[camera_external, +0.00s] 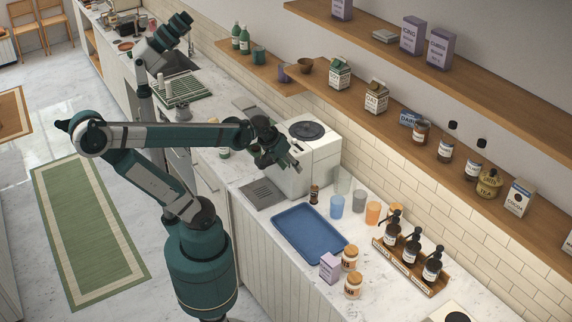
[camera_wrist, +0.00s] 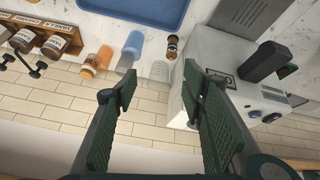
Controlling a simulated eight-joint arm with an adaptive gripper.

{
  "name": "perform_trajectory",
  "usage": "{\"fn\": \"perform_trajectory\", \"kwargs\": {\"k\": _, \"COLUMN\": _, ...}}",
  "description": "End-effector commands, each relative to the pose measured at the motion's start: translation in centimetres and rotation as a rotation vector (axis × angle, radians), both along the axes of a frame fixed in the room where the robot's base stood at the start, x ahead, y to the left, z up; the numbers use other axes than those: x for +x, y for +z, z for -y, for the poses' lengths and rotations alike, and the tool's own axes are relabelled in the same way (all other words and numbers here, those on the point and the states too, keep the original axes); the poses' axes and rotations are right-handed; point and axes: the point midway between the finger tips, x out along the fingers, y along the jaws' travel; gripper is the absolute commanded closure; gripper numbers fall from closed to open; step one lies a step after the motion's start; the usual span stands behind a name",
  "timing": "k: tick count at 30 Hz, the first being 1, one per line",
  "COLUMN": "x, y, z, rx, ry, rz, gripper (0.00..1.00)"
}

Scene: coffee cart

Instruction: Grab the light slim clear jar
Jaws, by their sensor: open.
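A clear, slim glass-like jar (camera_external: 343,180) stands on the counter, just right of the white coffee machine. In the wrist view, a pale clear jar (camera_wrist: 160,70) shows between my fingertips in the picture, beyond them. My gripper (camera_external: 293,163) is open and empty, above the counter in front of the machine, left of and apart from the jar. In the wrist view, my gripper (camera_wrist: 160,84) has its two green fingers spread wide.
A blue cup (camera_external: 337,206), a grey cup (camera_external: 359,201), an orange cup (camera_external: 373,213) and a small dark bottle (camera_external: 314,194) stand near the jar. The coffee machine (camera_external: 321,158) is close to my gripper. A blue tray (camera_external: 309,232) lies in front; a shelf hangs above.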

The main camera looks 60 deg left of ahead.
Motion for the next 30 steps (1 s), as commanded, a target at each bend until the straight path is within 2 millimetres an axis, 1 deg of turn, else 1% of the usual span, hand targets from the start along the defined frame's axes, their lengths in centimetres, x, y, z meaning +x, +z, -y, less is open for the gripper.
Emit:
{"fn": "perform_trajectory", "kwargs": {"k": 1, "x": 0.6, "y": -0.1, "z": -0.1, "rx": -0.01, "ry": 0.023, "rz": -0.01, "gripper": 0.59}}
{"fn": "perform_trajectory", "kwargs": {"k": 16, "x": 5.3, "y": -2.3, "z": -1.0, "rx": -0.119, "ry": 0.296, "rz": -0.118, "gripper": 0.59}}
{"fn": "perform_trajectory", "kwargs": {"k": 23, "x": 7.4, "y": -3.9, "z": -1.4, "rx": -0.159, "ry": 0.426, "rz": -0.163, "gripper": 0.59}}
{"fn": "perform_trajectory", "kwargs": {"k": 30, "x": 9.5, "y": -5.8, "z": -1.9, "rx": -0.195, "ry": 0.567, "rz": -0.207, "gripper": 0.59}}
